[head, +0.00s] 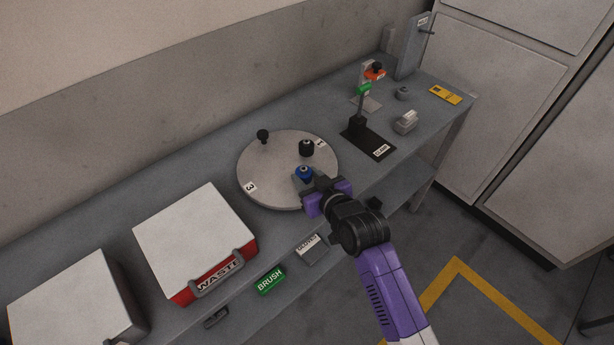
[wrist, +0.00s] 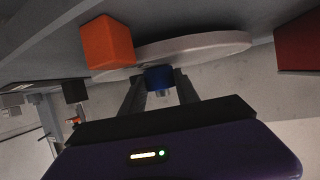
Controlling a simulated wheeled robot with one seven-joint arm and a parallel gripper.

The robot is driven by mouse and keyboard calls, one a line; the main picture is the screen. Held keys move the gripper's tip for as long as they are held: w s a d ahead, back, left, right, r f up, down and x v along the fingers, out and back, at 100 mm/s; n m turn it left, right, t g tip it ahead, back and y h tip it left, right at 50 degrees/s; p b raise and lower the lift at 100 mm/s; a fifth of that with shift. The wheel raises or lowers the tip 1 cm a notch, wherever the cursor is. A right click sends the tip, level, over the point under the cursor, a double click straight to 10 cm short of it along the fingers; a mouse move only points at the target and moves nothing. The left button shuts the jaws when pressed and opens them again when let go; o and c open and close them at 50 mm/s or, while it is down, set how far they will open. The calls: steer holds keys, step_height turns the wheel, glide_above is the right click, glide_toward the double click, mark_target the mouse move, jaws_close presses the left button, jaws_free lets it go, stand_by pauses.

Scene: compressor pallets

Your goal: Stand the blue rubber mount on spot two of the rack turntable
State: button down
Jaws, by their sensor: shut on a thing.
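The blue rubber mount (head: 304,172) is between the fingers of my gripper (head: 306,182), which is shut on it, over the near right part of the grey round turntable (head: 275,180). In the wrist view the blue mount (wrist: 159,76) sits between both fingertips (wrist: 160,90), close to the turntable (wrist: 205,46). I cannot tell whether it touches the disc. Labels 1 (head: 319,143) and 3 (head: 251,187) show on the disc; no label 2 is visible. A black mount (head: 306,148) stands near label 1. A black knobbed piece (head: 263,135) stands at the far edge.
A red box with a white lid (head: 195,235) stands left of the turntable. A black-based stand (head: 368,141) is to its right, with a grey block (head: 405,122) beyond. A green brush label (head: 270,281) is on the bench front. An orange block (wrist: 107,42) shows in the wrist view.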

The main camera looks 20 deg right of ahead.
steer(key=shift+f, duration=0.1)
steer(key=shift+f, duration=0.15)
steer(key=c, duration=0.9)
jaws_free()
steer(key=shift+r, duration=0.35)
steer(key=shift+s, duration=0.3)
steer(key=a+b+v, duration=0.1)
steer(key=v, duration=1)
steer(key=shift+s+d, duration=0.2)
steer(key=shift+d, duration=0.3)
